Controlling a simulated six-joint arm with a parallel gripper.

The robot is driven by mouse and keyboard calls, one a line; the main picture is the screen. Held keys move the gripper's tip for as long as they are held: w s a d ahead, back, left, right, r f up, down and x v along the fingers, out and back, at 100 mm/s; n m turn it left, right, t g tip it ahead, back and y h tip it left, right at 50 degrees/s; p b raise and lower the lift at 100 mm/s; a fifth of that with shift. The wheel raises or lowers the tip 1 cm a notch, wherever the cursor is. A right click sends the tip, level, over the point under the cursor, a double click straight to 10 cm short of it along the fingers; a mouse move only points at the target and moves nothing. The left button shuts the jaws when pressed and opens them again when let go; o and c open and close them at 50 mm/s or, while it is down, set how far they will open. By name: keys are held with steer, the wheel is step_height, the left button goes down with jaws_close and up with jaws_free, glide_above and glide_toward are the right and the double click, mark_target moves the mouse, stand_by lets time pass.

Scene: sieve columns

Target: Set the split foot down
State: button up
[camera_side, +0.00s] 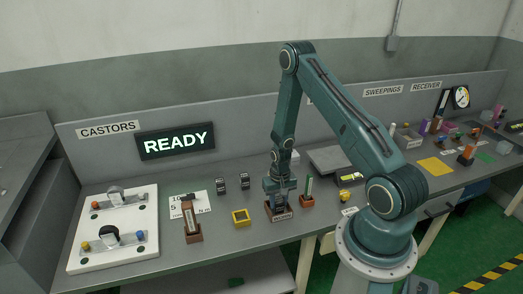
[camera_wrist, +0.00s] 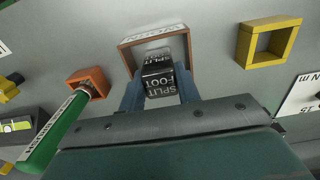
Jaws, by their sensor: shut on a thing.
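My gripper (camera_wrist: 160,92) is shut on a black block with "SPLIT FOOT" lettering, the split foot (camera_wrist: 162,76). A finger presses on either side of it. In the side view my gripper (camera_side: 280,196) points down over the same brown tray (camera_side: 281,216), and the foot is mostly hidden between the fingers.
A yellow square frame (camera_side: 241,217) stands left of the tray. A green-handled tool stands in an orange-brown holder (camera_side: 307,201) close on the right. Two small dark blocks (camera_side: 233,183) stand behind. A white board (camera_side: 112,256) with castors lies far left. A "READY" sign (camera_side: 175,141) is on the back wall.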

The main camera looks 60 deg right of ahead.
mark_target(279, 199)
steer(key=shift+f, duration=0.15)
steer(key=o, duration=0.7)
step_height(279, 199, up, 12)
steer(key=shift+r, duration=0.2)
stand_by(0.4)
stand_by(0.5)
